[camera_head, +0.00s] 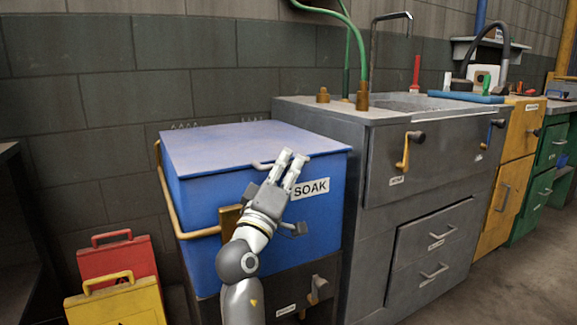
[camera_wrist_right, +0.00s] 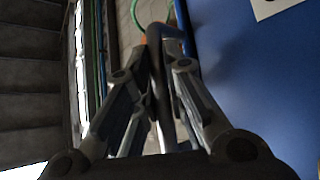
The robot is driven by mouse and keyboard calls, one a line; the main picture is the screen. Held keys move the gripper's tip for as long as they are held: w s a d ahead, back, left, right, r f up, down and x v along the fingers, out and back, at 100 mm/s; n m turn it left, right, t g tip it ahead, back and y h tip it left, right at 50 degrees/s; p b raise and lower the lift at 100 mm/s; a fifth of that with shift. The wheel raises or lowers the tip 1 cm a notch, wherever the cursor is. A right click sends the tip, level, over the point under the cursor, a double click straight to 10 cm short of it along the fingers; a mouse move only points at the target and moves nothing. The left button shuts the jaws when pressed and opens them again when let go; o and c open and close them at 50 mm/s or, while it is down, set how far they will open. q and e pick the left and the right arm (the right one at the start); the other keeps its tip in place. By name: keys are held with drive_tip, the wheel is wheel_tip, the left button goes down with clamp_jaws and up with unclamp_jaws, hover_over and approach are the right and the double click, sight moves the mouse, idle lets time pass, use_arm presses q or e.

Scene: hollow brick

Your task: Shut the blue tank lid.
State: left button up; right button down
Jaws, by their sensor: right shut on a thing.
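The blue tank (camera_head: 245,215) stands at the left of the grey sink unit and has a white SOAK label (camera_head: 311,188). Its blue lid (camera_head: 245,147) lies about level across the top; I see no clear gap along the front edge, but my gripper covers part of it. My right gripper (camera_head: 291,162) is at the lid's front edge, shut on the lid handle (camera_head: 262,165). In the right wrist view, the handle bar (camera_wrist_right: 160,95) runs between the fingers, beside the blue front face (camera_wrist_right: 245,75). My left gripper is not in view.
A brass rail (camera_head: 195,233) runs around the tank's left side. Red (camera_head: 117,258) and yellow (camera_head: 117,302) cases stand on the floor at left. The grey sink unit (camera_head: 440,170) with a green hose (camera_head: 360,50) adjoins the tank at right. A block wall is close behind.

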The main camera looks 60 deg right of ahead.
drive_tip(key=shift+f, duration=0.6)
drive_tip(key=c, duration=1.8)
unclamp_jaws()
drive_tip(key=shift+o, duration=0.2)
drive_tip(key=shift+r, duration=0.15)
wheel_tip(320, 180, up, 10)
drive_tip(key=shift+r, duration=0.1)
